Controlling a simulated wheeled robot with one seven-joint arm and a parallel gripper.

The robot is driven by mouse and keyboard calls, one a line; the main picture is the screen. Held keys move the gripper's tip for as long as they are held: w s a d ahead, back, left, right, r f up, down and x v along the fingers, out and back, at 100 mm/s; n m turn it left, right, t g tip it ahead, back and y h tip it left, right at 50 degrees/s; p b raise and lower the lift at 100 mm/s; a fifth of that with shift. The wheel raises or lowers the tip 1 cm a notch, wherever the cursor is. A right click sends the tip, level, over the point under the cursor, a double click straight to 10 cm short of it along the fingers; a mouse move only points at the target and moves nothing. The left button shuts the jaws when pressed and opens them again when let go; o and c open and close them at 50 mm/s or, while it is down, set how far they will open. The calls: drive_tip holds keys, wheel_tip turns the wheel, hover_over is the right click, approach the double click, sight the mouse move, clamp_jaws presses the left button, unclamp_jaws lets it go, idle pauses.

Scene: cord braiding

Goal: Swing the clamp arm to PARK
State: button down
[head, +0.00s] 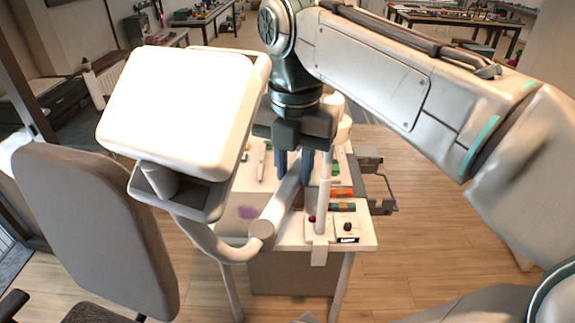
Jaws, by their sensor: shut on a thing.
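My gripper (294,165) points down over the white worktable, its dark fingers close together. It is shut on a pale part that I take for the clamp arm; the fingers hide most of the grip. A pale arm segment (284,205) slants from the fingers down to a round joint (262,235). A white upright post (324,195) stands just right of the fingers, with a clamp (319,255) at the table's front edge. No PARK mark is readable.
A large white lamp-like head (180,105) on a curved tube hides the table's left side. A small box with a black knob (347,228) and orange and green pieces (342,193) lie right of the post. A grey chair (90,225) stands at left. Floor at right is clear.

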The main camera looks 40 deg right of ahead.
drive_tip(key=shift+w+r, duration=0.1)
drive_tip(key=c, duration=1.2)
unclamp_jaws()
drive_tip(key=shift+o, duration=0.2)
wheel_tip(320, 180, up, 14)
drive_tip(key=p, duration=0.1)
